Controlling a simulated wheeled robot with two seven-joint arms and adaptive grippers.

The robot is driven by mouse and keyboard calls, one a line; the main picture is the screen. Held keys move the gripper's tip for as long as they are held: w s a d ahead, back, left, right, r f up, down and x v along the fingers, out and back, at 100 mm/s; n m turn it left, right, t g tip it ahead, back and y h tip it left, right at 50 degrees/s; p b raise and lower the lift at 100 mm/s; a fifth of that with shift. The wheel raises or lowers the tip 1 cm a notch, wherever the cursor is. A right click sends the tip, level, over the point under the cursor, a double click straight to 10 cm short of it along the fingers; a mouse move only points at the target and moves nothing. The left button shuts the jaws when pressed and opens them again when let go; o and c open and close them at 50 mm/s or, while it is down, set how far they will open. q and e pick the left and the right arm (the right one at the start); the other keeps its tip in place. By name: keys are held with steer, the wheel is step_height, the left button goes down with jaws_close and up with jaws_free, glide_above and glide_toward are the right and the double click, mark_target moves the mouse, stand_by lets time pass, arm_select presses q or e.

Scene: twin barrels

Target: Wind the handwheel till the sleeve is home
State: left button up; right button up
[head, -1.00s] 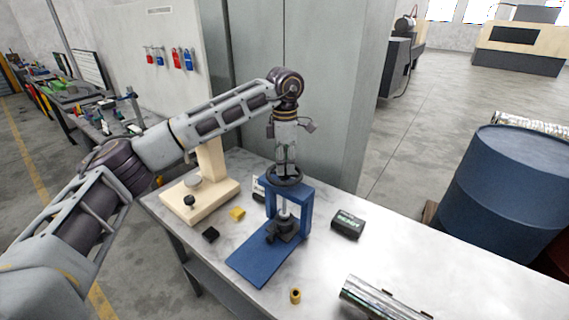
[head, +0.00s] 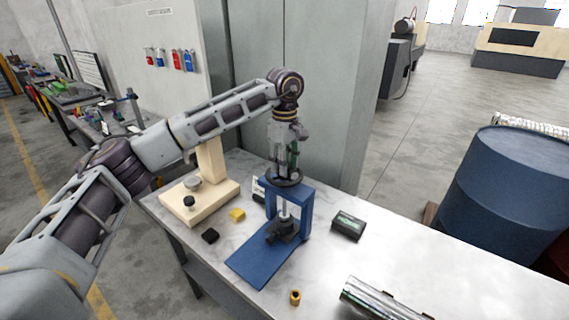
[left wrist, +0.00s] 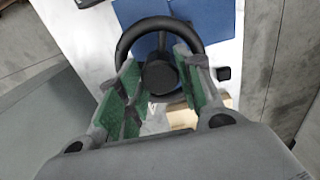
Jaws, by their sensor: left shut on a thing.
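The black handwheel (head: 285,177) sits on top of a blue press frame (head: 304,207) on the bench. It also shows in the left wrist view (left wrist: 127,40). My left gripper (head: 288,172) points straight down at the wheel from above. In the left wrist view its green-padded fingers (left wrist: 160,85) are on either side of the wheel's dark hub, shut on the handwheel. Below the frame's crossbar a bright screw runs down to a dark block (head: 283,231) on the blue base. I cannot make out the sleeve or how it is seated. My right gripper is not in view.
A wooden stand (head: 210,190) is left of the press. A yellow block (head: 237,214), a black block (head: 210,236), a dark box (head: 348,225), a small yellow ring (head: 295,297) and a shiny cylinder (head: 375,298) lie around it. A grey cabinet stands behind.

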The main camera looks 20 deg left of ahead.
arm_select(q)
steer(key=shift+r+m, duration=0.15)
steer(key=shift+m, duration=0.35)
steer(key=o, duration=1)
steer(key=shift+o, duration=0.2)
step_height(320, 180, up, 12)
stand_by(0.4)
